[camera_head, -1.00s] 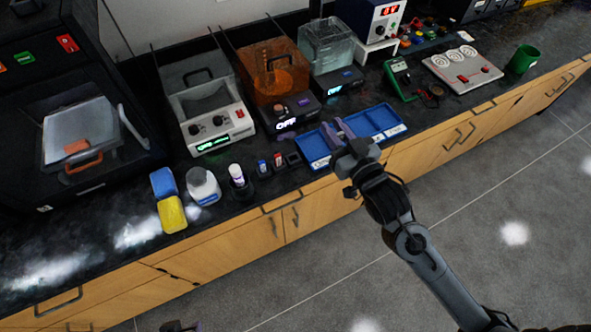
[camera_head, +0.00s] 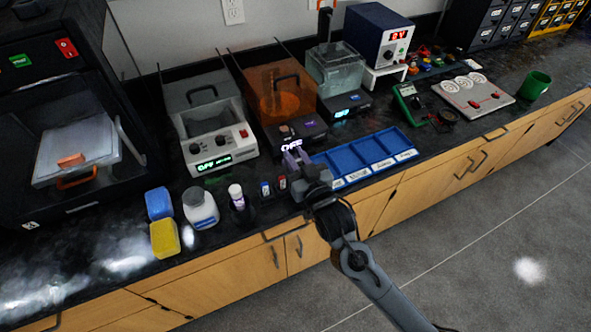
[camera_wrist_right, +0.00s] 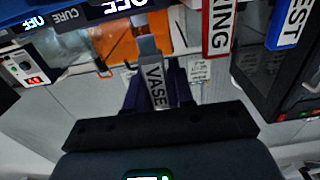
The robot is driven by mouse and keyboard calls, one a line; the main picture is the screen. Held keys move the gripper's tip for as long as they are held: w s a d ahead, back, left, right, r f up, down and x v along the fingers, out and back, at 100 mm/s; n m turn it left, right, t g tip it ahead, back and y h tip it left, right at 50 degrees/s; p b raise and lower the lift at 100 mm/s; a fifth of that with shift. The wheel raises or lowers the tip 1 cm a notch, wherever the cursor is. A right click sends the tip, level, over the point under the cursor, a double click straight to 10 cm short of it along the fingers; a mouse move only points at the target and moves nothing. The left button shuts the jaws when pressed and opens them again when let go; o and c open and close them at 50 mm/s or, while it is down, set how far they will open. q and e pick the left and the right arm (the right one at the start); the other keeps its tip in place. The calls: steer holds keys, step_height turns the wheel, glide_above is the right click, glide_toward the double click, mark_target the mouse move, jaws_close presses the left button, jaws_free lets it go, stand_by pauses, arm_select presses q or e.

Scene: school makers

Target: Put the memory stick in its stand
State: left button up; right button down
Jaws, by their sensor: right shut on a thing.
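The memory stick (camera_wrist_right: 153,75) is grey with a label reading "VASE" in the right wrist view. My right gripper (camera_wrist_right: 154,92) is shut on it, a dark finger on each side. In the head view my right gripper (camera_head: 294,158) is at the right end of the row of small sticks, near the counter's front. A blue stick (camera_head: 265,188) and a red stick (camera_head: 282,183) stand there; they show larger in the wrist view, the red one (camera_wrist_right: 217,30) reading "RING". My gripper hides the spot beside the red stick, so I cannot tell whether the held stick touches the stand.
A blue compartment tray (camera_head: 365,157) lies just right of my gripper. A dark holder with a white-capped bottle (camera_head: 237,194), a white jar (camera_head: 201,209) and blue and yellow blocks (camera_head: 164,238) stand to the left. Machines line the back, including an orange-covered one (camera_head: 277,92).

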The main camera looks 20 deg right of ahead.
step_height(320, 180, down, 4)
steer(key=shift+f+b, duration=0.1)
steer(key=shift+b, duration=0.9)
steer(key=shift+f, duration=0.1)
steer(key=c, duration=1.3)
jaws_free()
steer(key=shift+o, duration=0.2)
